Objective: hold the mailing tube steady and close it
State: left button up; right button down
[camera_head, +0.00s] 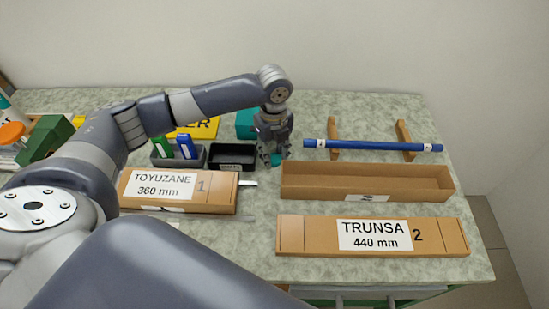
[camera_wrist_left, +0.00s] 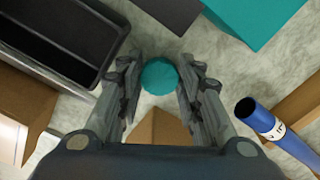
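My left gripper (camera_head: 276,160) points down just behind the left end of the open long box. Its fingertips stand either side of a round teal piece (camera_wrist_left: 159,76), and I cannot tell whether they press on it. The open box marked 2 (camera_head: 367,198) looks empty. A closed box labelled TRUNSA 440 mm (camera_head: 290,236) lies in front of it. A closed box labelled TOYUZANE 360 mm (camera_head: 222,192) lies to the left. My right gripper is out of view.
A black tray (camera_head: 232,146) and a grey tray (camera_head: 160,162) with a green and a blue item stand left of the gripper. A teal block (camera_head: 245,124) and a yellow sign (camera_head: 205,128) are behind. The table's right edge is clear.

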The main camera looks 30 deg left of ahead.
aim_at(274, 157)
pick_arm(q)
notch_tip(274, 157, up, 10)
dwell(0.7)
jog(key=s+d+r+n, duration=0.1)
jog(key=s+d+n, duration=0.2)
jog(key=n, duration=0.9)
jog(key=s+d+r+n, duration=0.2)
jog(key=s+d+n, duration=0.1)
jog(key=s+n, duration=0.7)
jog(key=n, duration=0.2)
jog(key=shift+s+n, duration=0.3)
jog(key=shift+r, duration=0.1)
